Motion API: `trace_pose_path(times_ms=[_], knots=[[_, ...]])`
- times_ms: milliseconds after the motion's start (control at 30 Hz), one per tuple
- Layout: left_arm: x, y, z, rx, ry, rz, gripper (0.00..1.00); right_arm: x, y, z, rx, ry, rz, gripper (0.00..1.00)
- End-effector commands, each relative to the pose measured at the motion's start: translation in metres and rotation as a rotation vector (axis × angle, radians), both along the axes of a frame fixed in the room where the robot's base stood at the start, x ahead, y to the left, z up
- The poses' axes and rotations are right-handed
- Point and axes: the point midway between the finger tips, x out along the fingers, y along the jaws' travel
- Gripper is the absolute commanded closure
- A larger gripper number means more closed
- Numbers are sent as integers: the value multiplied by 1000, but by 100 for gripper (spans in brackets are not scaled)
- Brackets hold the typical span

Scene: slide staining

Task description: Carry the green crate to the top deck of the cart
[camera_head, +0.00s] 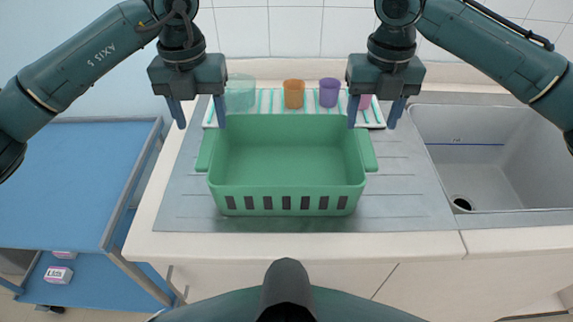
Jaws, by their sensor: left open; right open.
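The green crate (288,178) stands upright on the grey draining board of the counter, in the middle of the view. It looks empty and has a handle at its left and right ends. My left gripper (200,118) is open, above and behind the crate's left handle. My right gripper (372,118) is open, above and behind the right handle. Neither gripper holds anything. The cart's blue top deck (75,180) is at the left and its visible part is bare.
Behind the crate, a striped white mat (267,103) bears an orange cup (294,94), a purple cup (329,92), a pink cup (364,102) and a pale green container (240,93). A sink (480,160) lies at the right. Small boxes (58,275) sit on the cart's lower deck.

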Motion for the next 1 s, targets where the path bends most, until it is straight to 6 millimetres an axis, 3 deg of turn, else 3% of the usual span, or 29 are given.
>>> trace_pose_path(times_ms=[300, 500, 967, 1000], knots=[[-1, 0, -64, 2, 4, 1, 43, 0, -1, -63, -1, 3, -2, 43], [0, 0, -89, 0, 2, 0, 43, 0, 0, -88, 0, 1, -2, 43], [0, 0, -98, 1, 0, 0, 43, 0, 0, -98, 0, 0, -1, 43], [0, 0, -98, 1, 0, 0, 46, 0, 0, -98, 0, 0, -1, 46]])
